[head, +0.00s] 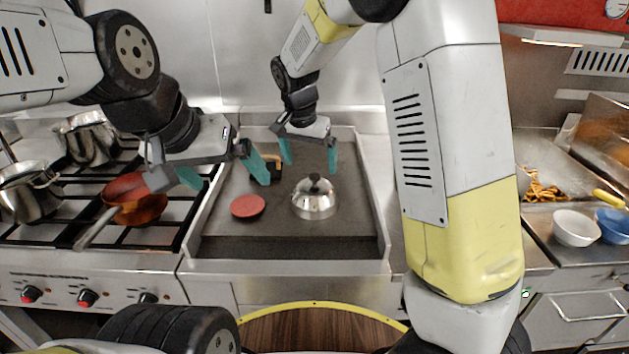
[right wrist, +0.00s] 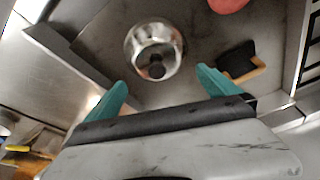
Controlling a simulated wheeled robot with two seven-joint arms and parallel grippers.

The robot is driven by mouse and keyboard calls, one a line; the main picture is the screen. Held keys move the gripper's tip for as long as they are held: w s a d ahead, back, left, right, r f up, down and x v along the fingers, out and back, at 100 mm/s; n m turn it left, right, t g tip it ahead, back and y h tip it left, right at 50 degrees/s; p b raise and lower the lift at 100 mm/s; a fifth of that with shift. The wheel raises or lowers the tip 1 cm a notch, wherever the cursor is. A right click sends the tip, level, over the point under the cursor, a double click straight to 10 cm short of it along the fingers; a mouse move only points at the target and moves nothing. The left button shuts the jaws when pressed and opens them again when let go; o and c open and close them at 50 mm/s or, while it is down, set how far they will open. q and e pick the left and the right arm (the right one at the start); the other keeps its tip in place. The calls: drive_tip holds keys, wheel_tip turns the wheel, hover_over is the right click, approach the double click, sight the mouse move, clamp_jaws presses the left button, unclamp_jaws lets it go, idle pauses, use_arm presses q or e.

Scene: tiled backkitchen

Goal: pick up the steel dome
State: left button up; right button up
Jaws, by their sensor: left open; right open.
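The steel dome (head: 314,202) is a shiny round cover with a dark knob on top. It sits on the dark griddle (head: 222,226), right of a red patty. In the right wrist view the dome (right wrist: 153,48) lies beyond and between the fingertips, apart from them. My right gripper (head: 310,157) is open and empty, above and behind the dome; its teal fingers also show in the right wrist view (right wrist: 163,88). My left gripper (head: 228,178) is open and empty, at the griddle's left edge, left of the dome.
The red patty (head: 248,206) lies on the griddle. A black object with a wooden edge (right wrist: 238,62) lies near the griddle's back. A copper-coloured pan (head: 136,207) and a steel pot (head: 30,193) are on the stove at left. Bowls (head: 576,228) stand far right. The griddle has raised side walls.

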sight(313, 177)
drive_tip(key=x, duration=0.6)
drive_tip(key=shift+s+d, duration=0.2)
drive_tip(key=shift+s, duration=0.1)
drive_tip(key=shift+s+f, duration=0.1)
drive_tip(key=c, duration=2)
